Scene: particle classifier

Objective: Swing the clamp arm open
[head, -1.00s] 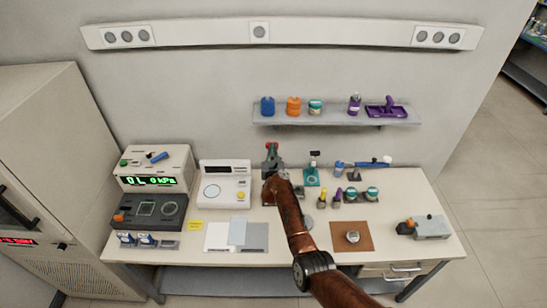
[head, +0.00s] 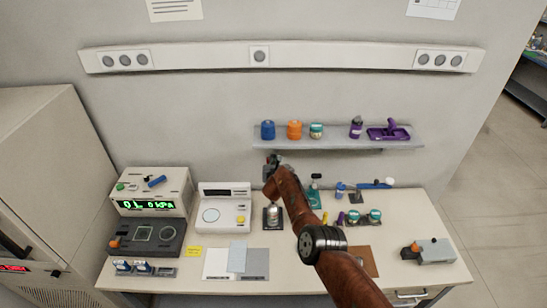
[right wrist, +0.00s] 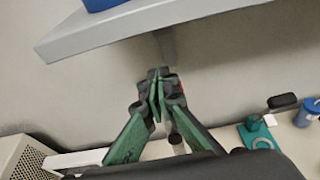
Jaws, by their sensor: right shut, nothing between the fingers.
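My right gripper (head: 272,160) is shut and empty, raised in front of the wall just below the shelf. In the right wrist view its green fingers (right wrist: 158,90) meet at the tips, with a small red part (right wrist: 179,88) showing just behind them. Below it in the head view, a small device with a dark base (head: 273,226) carries a silver cylinder (head: 273,212). My right forearm and gripper cover part of this device. I cannot clearly make out the clamp arm, or whether the fingers touch it. My left gripper is not in view.
The shelf (head: 340,143) with bottles and a purple tray is close above the gripper. A white instrument (head: 223,210) stands left of the device. A teal stand (head: 314,196) and small jars (head: 375,215) are to the right. The front middle of the bench holds flat sheets (head: 238,255).

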